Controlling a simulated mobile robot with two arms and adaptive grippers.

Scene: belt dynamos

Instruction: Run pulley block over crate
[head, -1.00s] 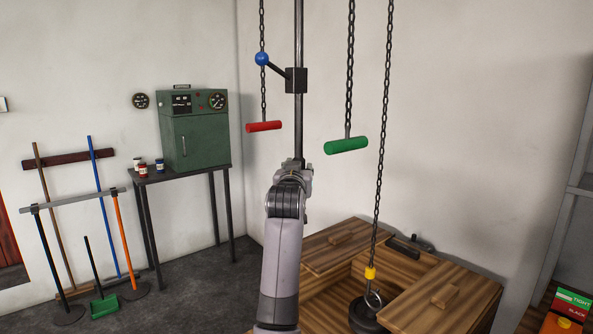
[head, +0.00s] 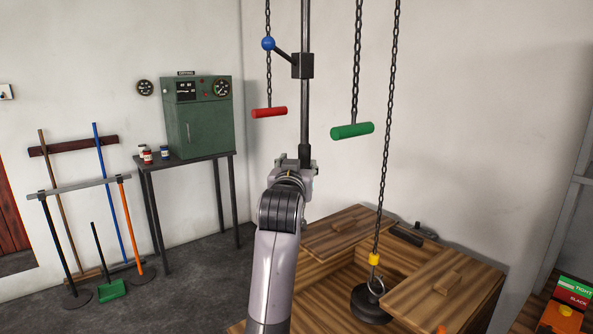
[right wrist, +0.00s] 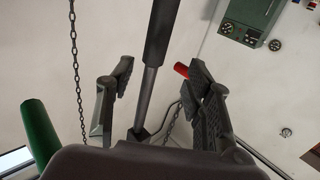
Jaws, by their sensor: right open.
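My right gripper (head: 293,162) is open and empty, low by the dark vertical pole (head: 305,110). In the right wrist view the pole shows between the spread fingers (right wrist: 158,88); I see no contact. A dark block with a blue-knobbed lever (head: 302,65) sits higher on the pole. A red handle (head: 269,112) and a green handle (head: 352,131) hang on chains. A third chain ends in a yellow-collared hook (head: 374,260) joined to a round black weight (head: 370,304) at the wooden crate (head: 455,293). The pulley block overhead is out of view. My left gripper is not in view.
A green cabinet (head: 196,117) stands on a dark table (head: 190,160) at the left, with small jars beside it. Brooms and a rack (head: 80,187) lean by the left wall. A red-green sign (head: 572,292) is at the lower right. Floor between is clear.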

